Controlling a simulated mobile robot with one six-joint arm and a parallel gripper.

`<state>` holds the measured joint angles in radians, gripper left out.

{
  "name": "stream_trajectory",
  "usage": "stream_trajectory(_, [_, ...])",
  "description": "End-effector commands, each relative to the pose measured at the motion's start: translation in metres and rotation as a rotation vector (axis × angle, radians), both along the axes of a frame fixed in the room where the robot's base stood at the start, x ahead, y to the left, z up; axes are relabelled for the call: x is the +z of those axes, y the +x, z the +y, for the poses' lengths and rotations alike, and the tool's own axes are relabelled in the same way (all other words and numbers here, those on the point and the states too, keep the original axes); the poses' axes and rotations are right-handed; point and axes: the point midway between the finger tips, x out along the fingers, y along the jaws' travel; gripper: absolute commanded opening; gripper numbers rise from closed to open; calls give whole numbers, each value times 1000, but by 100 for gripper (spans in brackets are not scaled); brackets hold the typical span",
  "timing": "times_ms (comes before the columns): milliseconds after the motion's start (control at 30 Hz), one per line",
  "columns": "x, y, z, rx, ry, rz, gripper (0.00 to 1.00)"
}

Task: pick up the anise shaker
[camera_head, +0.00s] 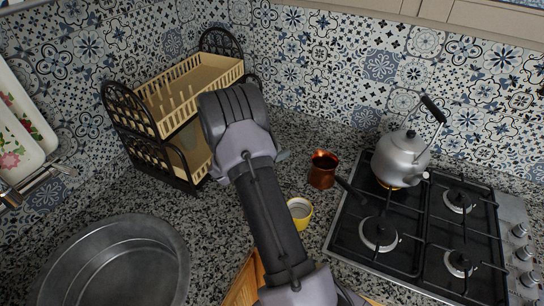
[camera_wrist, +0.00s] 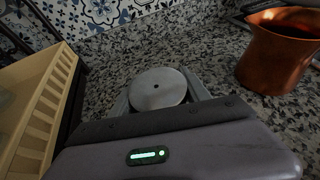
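In the wrist view a round grey metal lid with a small dark hole (camera_wrist: 158,88), seemingly the top of the anise shaker, lies between the fingers of my gripper (camera_wrist: 160,92). One finger is on each side of it, close to its rim. I cannot tell whether they press on it. The shaker's body is hidden below the lid, and no label shows. In the head view my arm hides the shaker and the fingers; they are behind the wrist, near the dish rack.
A copper pot (camera_head: 322,170) stands right of my gripper, also in the wrist view (camera_wrist: 279,52). A yellow cup (camera_head: 299,212) stands nearer. The dish rack (camera_head: 190,88) is close on the left. A kettle (camera_head: 402,157) sits on the stove (camera_head: 405,260); a metal basin (camera_head: 60,275) is front left.

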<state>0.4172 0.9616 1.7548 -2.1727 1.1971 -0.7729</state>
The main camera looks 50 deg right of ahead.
Motion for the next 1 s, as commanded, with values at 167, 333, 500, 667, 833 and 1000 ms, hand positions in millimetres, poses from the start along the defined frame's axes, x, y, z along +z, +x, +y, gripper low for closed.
stream_trajectory(167, [0,0,0,0,0,0,9])
stream_trajectory(333, [1,0,0,0,0,0,9])
stream_trajectory(500, [38,0,0,0,-1,-3,9])
stream_trajectory(667, [80,0,0,-1,-2,-3,9])
stream_trajectory(833, [97,2,14,3,1,-2,9])
stream_trajectory(1000, [90,-1,76,9,7,-9,9])
